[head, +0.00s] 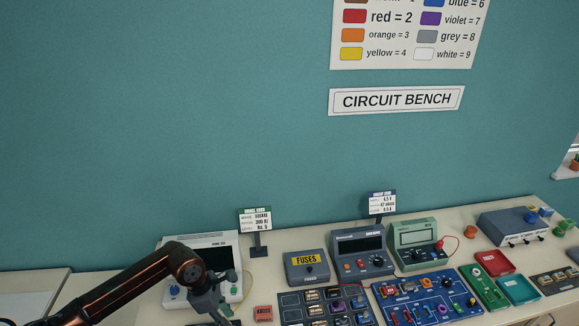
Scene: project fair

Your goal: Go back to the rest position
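My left arm comes in from the lower left, and my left gripper (215,306) hangs low over the bench, in front of a white instrument with a dark screen (220,258). The gripper hides part of that instrument. Its fingers are small and dark near the bottom edge, so I cannot tell whether they are open or shut or hold anything. My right gripper is not in view.
The bench holds a fuse box (307,267), a grey meter (359,250), a green meter (414,245), a blue circuit board (428,299), a dark component board (327,306), a red tray (493,263) and a green tray (518,289). Two upright cards stand behind. A teal wall closes the back.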

